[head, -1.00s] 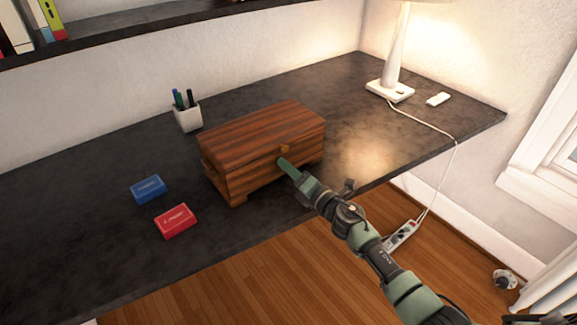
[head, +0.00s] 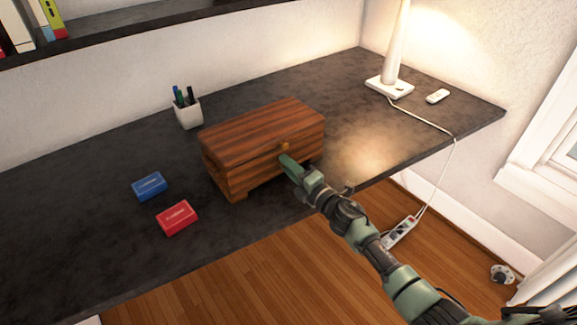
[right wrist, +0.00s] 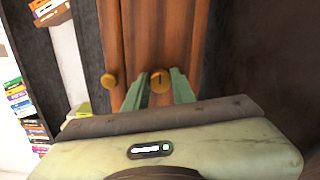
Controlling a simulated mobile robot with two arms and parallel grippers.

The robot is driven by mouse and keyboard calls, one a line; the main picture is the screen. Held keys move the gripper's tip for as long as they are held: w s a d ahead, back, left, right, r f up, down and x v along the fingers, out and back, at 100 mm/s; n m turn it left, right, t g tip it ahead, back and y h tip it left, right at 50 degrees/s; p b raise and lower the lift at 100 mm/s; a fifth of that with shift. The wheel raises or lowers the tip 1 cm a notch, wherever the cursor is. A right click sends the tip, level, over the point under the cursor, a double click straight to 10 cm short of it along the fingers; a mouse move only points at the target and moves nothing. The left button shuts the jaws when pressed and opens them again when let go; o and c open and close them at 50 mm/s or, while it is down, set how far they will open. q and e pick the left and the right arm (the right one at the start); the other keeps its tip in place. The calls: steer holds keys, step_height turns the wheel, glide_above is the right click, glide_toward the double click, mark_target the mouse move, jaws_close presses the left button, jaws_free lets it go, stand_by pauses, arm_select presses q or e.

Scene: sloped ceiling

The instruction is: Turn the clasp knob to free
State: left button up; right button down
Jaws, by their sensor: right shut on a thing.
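The brown wooden chest (head: 235,155) stands shut on the dark desk. A small brass knob (head: 283,146) sits at the front edge of its lid; it shows at the left in the right wrist view (right wrist: 110,80). A second round brass knob (right wrist: 160,81), the clasp knob, is on the front below it. My right gripper (head: 286,160) reaches the chest front from the lower right. Its green fingers (right wrist: 160,92) are shut on the clasp knob, one on each side. In the head view the fingers hide this knob. My left gripper is not in view.
A blue box (head: 149,186) and a red box (head: 176,217) lie left of the chest. A white pen cup (head: 188,113) stands behind it. A lamp (head: 392,60) and a white remote (head: 437,96) are at the back right. The desk's front edge is close below my arm.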

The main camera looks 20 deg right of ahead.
steer(key=c, duration=1.2)
jaws_free()
steer(key=shift+o, duration=0.2)
steer(key=v, duration=0.8)
